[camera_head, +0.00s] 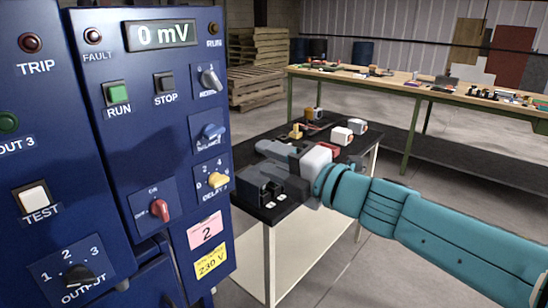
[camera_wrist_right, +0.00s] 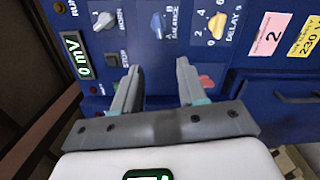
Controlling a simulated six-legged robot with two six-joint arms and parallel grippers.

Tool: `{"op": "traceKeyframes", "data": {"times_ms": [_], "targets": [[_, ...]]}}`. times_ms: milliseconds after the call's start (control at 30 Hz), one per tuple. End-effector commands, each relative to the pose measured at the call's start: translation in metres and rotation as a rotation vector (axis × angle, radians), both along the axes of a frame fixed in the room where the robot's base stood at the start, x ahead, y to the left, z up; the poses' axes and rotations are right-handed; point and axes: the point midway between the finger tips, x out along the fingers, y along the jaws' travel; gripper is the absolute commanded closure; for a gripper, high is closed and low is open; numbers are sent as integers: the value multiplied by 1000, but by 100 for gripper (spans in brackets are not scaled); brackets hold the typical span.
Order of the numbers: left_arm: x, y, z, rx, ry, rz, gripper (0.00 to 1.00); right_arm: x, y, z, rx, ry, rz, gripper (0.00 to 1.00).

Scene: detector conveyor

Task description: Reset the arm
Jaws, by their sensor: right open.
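My right arm comes in from the right in the head view, with teal links. Its dark grey right gripper (camera_head: 258,168) is in front of the blue panel's right side, over the black-topped table. In the right wrist view the right gripper (camera_wrist_right: 158,80) has its two fingers apart, with nothing between them, and faces the panel (camera_wrist_right: 160,65). The red ON/OFF knob (camera_wrist_right: 207,82) shows partly behind one finger, and also in the head view (camera_head: 160,209). No contact with the panel can be made out. My left gripper is not in view.
The blue panel (camera_head: 185,120) fills the left, with a "0 mV" display (camera_head: 160,34), a green RUN button (camera_head: 118,93) and several protruding knobs. The small black-topped table (camera_head: 352,165) holds several small objects. A long workbench (camera_head: 400,83) and pallets (camera_head: 258,65) stand behind.

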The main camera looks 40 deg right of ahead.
Motion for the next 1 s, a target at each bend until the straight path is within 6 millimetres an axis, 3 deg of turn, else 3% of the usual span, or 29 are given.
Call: {"op": "traceKeyframes", "data": {"times_ms": [567,667,767,867,900,1000], "targets": [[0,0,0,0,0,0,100,-3,0,0,0,0,1,58],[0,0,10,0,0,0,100,2,5,6,6,8,18,58],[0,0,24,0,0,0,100,29,17,-16,51,86,78,58],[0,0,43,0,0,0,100,66,46,-69,150,234,170,58],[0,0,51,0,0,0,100,78,61,-96,216,303,199,58],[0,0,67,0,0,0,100,96,101,-165,417,488,232,58]]}}
